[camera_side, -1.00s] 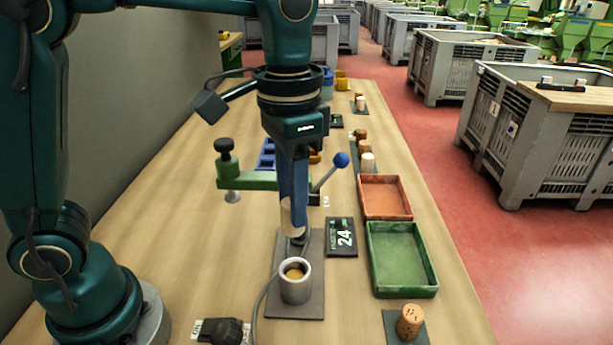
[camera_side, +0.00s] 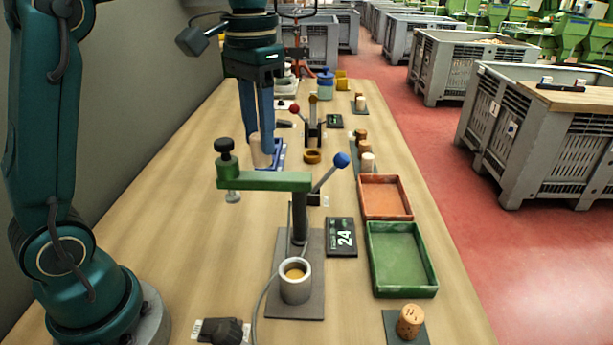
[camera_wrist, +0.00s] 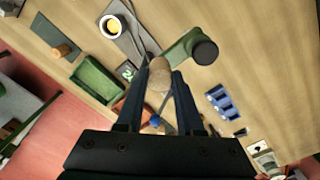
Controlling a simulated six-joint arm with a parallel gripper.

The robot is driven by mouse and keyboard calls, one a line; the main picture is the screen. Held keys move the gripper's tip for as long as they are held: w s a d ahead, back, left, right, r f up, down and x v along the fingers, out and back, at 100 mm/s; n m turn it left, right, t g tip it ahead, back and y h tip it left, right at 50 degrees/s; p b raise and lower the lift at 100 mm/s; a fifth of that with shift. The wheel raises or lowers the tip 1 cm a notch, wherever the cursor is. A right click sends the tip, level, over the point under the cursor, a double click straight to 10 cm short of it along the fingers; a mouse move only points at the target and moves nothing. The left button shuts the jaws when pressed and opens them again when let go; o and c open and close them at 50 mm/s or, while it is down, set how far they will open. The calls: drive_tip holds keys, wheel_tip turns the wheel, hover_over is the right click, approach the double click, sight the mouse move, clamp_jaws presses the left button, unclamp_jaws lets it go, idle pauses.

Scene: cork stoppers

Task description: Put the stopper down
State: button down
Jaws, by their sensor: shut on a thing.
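My gripper (camera_side: 257,135) is shut on a pale cork stopper (camera_side: 260,152), which hangs below the fingertips. In the side view the stopper shows in front of the blue tray (camera_side: 279,157), beyond the green press arm; whether it touches anything there is unclear. In the wrist view the stopper (camera_wrist: 158,82) sits between my two fingers, and the blue tray (camera_wrist: 222,102) lies to the right of them, apart from the stopper.
The press with a green arm (camera_side: 265,181) and a grey cup (camera_side: 295,283) stands nearer the camera. A green tray (camera_side: 402,291) and an orange tray (camera_side: 386,216) lie to the right. A cork (camera_side: 410,321) stands at the front right. The table's left side is clear.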

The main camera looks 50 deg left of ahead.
drive_tip(key=shift+r, duration=2.4)
drive_tip(key=s+d+m, duration=0.4)
drive_tip(key=s, duration=0.2)
drive_tip(key=shift+w+a+f, duration=0.1)
drive_tip(key=shift+a+f, duration=0.05)
drive_tip(key=shift+f, duration=5.55)
drive_tip(key=shift+w+a+f, duration=0.1)
drive_tip(key=shift+f, duration=5.6)
drive_tip(key=shift+s+f, duration=0.1)
drive_tip(key=shift+f, duration=0.05)
drive_tip(key=c, duration=0.5)
unclamp_jaws()
drive_tip(key=shift+c, duration=0.2)
